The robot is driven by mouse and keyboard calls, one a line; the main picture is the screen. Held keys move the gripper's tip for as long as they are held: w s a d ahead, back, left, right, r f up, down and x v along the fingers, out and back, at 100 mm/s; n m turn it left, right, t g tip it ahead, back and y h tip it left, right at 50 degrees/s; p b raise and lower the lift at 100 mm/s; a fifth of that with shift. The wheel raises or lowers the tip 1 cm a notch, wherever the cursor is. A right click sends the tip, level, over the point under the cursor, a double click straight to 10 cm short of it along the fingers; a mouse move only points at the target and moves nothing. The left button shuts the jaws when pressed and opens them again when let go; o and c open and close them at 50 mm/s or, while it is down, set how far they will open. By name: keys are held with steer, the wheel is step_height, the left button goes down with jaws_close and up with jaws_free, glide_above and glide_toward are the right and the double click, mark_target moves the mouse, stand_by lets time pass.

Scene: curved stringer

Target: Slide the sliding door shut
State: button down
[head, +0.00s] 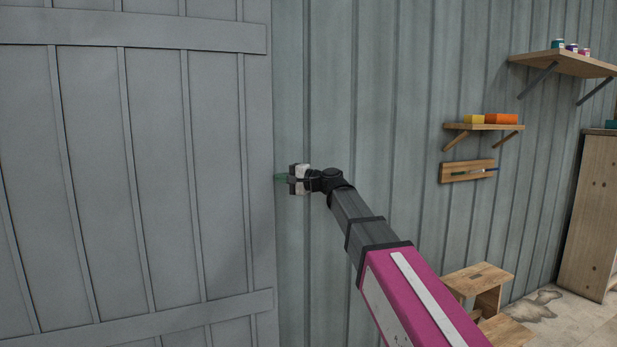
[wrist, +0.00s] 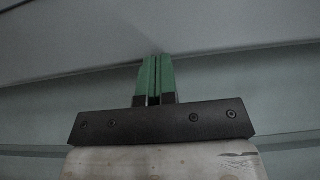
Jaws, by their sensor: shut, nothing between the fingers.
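The sliding door (head: 160,180) is a grey plank panel with cross battens, filling the left of the head view. Its right edge stands in front of the ribbed grey-green wall. My gripper (head: 282,178) is at that right edge, about mid-height in the picture. Its green fingers (wrist: 155,78) are together in the wrist view, with nothing between them. The fingertips reach the door's edge (wrist: 160,52) or very close to it; I cannot tell if they touch. No door handle shows. The doorway and the door's left side are out of view.
The ribbed wall (head: 370,120) runs right of the door. Shelves (head: 484,127) with small boxes and a tool rack (head: 467,171) hang on it. A wooden step stool (head: 478,281) and a wooden cabinet (head: 592,215) stand at the right. Bare floor shows between them.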

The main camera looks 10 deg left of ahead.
mark_target(204, 184)
steer(key=s+a, duration=0.5)
steer(key=a, duration=0.2)
steer(key=s+a, duration=0.5)
steer(key=a, duration=0.3)
steer(key=s+a, duration=0.5)
steer(key=a, duration=0.2)
steer(key=shift+s+a, duration=0.1)
steer(key=shift+a, duration=0.25)
steer(key=d, duration=0.1)
steer(key=w+d, duration=0.1)
steer(key=d, duration=0.1)
steer(key=w+d, duration=0.1)
steer(key=shift+d, duration=0.2)
steer(key=s+d, duration=0.1)
steer(key=d, duration=0.8)
steer(key=shift+s, duration=0.25)
